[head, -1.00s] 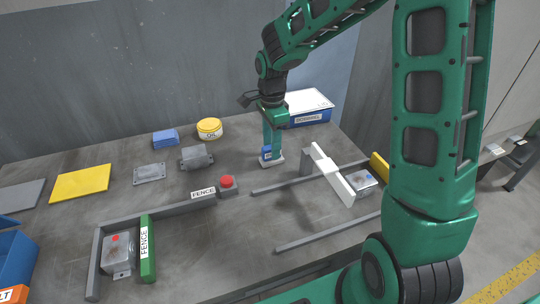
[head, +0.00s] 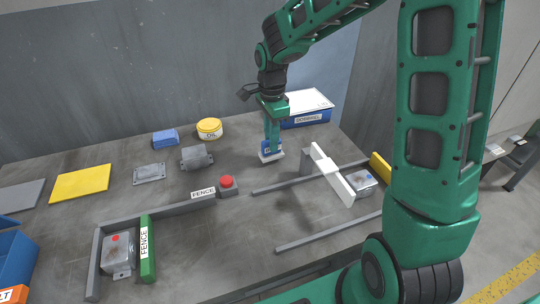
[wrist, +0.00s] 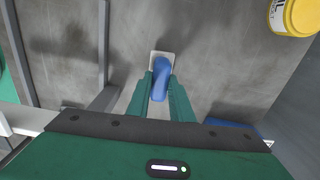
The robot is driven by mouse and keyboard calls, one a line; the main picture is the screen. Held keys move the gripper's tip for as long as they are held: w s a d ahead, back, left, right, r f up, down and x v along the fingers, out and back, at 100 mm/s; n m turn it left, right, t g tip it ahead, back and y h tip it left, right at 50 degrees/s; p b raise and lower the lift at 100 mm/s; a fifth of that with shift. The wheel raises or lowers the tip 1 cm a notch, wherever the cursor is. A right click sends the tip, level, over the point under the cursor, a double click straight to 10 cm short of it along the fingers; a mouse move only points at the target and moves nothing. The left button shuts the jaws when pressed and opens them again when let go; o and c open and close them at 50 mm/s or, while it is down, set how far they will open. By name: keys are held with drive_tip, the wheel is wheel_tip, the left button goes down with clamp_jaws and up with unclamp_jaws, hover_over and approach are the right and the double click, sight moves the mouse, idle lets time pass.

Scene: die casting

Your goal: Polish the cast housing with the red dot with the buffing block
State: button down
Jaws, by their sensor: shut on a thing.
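The cast housing with the red dot (head: 118,256) lies at the front left of the table, between a grey fence and a green one. The buffing block (head: 271,155) has a blue grip on a pale pad. My gripper (head: 271,143) is shut on its blue grip, over the middle of the table. In the wrist view, the block (wrist: 160,78) sits between the fingertips (wrist: 160,90). Whether the pad touches the table or is just above it, I cannot tell.
A grey fence (head: 170,211) with a red button (head: 227,182) stands left of my gripper. A white bar (head: 331,174) over grey rails stands to the right. Behind are a yellow oil tin (head: 209,128), a blue block (head: 165,137) and a blue-white box (head: 308,112). Another housing (head: 196,157) lies left.

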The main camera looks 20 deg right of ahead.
drive_tip(key=shift+r, duration=2)
drive_tip(key=shift+s, duration=0.1)
